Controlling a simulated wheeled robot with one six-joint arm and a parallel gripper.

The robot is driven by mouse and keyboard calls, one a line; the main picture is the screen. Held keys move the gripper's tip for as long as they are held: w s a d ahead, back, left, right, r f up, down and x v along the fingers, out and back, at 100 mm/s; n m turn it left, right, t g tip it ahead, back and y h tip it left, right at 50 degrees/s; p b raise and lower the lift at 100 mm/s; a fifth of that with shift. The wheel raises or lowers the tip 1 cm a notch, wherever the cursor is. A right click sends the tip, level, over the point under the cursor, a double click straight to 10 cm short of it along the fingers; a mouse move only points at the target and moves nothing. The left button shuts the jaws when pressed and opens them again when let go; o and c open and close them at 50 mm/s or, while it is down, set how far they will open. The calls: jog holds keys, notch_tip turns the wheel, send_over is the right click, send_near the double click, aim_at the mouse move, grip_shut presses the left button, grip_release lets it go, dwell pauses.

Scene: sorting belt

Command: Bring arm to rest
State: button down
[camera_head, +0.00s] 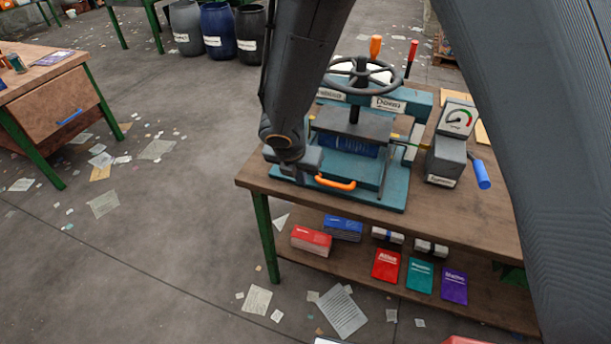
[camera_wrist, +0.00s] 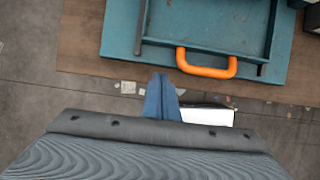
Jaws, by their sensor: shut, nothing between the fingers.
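My gripper shows in the wrist view (camera_wrist: 161,88) as two blue fingers closed together and empty. Its tips point toward the front edge of the workbench, a little left of the press's orange handle (camera_wrist: 206,64), and look apart from it. In the head view my arm hangs down in front of the press's left side, and its wrist is beside the teal press (camera_head: 395,187). The fingertips cannot be made out clearly there. The same orange handle (camera_head: 335,183) shows just right of my wrist.
The workbench (camera_head: 458,208) carries the press with its handwheel (camera_head: 362,72) and a gauge box (camera_head: 446,158). A lower shelf (camera_head: 340,258) holds several books and bundles. Another table (camera_head: 35,65) stands at left. The floor between is open, with scattered papers. Bins (camera_head: 218,28) stand behind.

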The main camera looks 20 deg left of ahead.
jog(key=v, duration=0.8)
jog(key=d+r+m+g+b, duration=0.1)
jog(key=d+r+m+g, duration=0.1)
jog(key=d+m, duration=1.65)
jog(key=s+d+m, duration=0.4)
jog(key=d+m, duration=0.4)
jog(key=d, duration=0.1)
jog(key=s+d+r+m+g, duration=0.1)
jog(key=s+d+m, duration=0.2)
jog(key=d+m, duration=0.5)
jog(key=shift+s+d+r+b, duration=0.3)
jog(key=shift+s+d+b, duration=0.1)
jog(key=shift+b, duration=0.05)
